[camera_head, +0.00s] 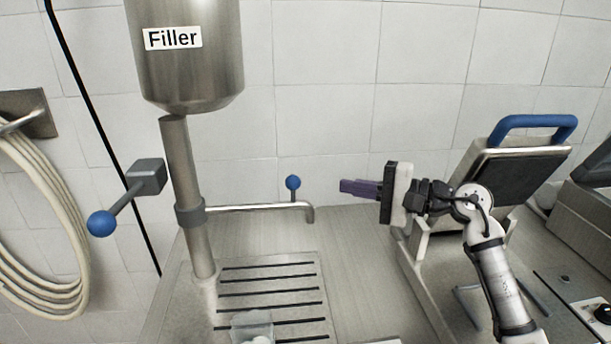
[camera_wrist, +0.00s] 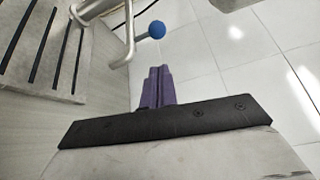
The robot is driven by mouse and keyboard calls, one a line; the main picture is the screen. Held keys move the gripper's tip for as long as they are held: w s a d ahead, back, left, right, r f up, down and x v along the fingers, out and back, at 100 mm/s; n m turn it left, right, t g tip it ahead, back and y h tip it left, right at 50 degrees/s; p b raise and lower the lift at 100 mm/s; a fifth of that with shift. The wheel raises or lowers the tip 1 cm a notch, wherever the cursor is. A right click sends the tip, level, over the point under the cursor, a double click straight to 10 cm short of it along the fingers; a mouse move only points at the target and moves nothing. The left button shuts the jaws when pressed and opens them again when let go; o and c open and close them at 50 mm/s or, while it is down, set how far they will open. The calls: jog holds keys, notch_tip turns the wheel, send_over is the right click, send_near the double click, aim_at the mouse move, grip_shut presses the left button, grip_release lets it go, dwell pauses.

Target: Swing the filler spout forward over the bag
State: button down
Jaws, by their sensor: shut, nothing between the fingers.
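The filler spout (camera_head: 255,207) is a thin metal pipe reaching right from a collar on the filler's column, with its end bent down. A small blue ball knob (camera_head: 293,183) stands on a short stem near that end. The spout (camera_wrist: 129,40) and knob (camera_wrist: 157,29) also show in the wrist view, beyond my fingertips. My gripper (camera_head: 344,187) is shut and empty, its purple fingers pointing left toward the knob with a gap between. The fingers (camera_wrist: 157,72) are together in the wrist view. The bag (camera_head: 252,327) seems to be the clear item at the bottom edge, partly cut off.
The slotted drain grate (camera_head: 270,290) lies below the spout. The filler tank (camera_head: 190,60) hangs above, with a blue-ended lever (camera_head: 102,223) at left. A machine with a blue handle (camera_head: 535,122) stands behind my arm. A coiled hose (camera_head: 40,230) hangs far left.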

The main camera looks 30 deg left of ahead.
jog(key=shift+s, duration=0.1)
jog(key=s+a+p, duration=0.1)
jog(key=a+p, duration=0.4)
jog(key=a, duration=0.5)
jog(key=shift+f, duration=0.3)
jog(key=shift+d+f+b, duration=0.15)
jog(key=shift+d+b, duration=0.05)
jog(key=shift+b, duration=0.1)
